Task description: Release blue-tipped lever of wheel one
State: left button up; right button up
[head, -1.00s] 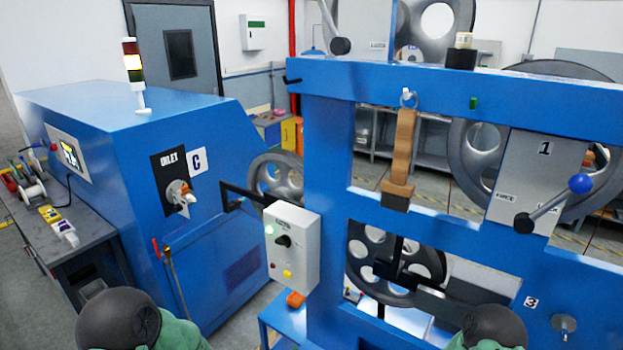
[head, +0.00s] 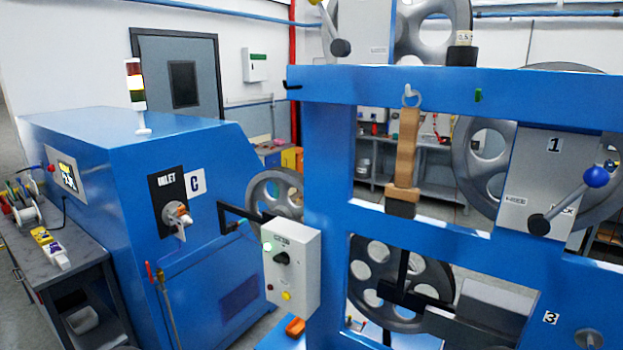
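The blue-tipped lever (head: 570,198) is on the grey plate marked 1 (head: 535,170) at the right of the blue frame. Its blue ball (head: 596,176) points up and to the right, and its black hub (head: 539,225) sits at the plate's lower middle. Two labels flank the hub, the right one partly covered by the lever. Wheel one (head: 483,160) is a grey spoked wheel behind the plate, which hides its middle. Neither of my grippers is in view.
The blue frame (head: 330,180) stands between me and the wheels. A control box (head: 292,265) juts out at its left post. A wooden-handled tool (head: 406,150) hangs from a hook on the top beam. A blue machine (head: 120,190) and grey bench (head: 70,245) are at left.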

aim_at(597, 177)
jog(key=z, duration=1.4)
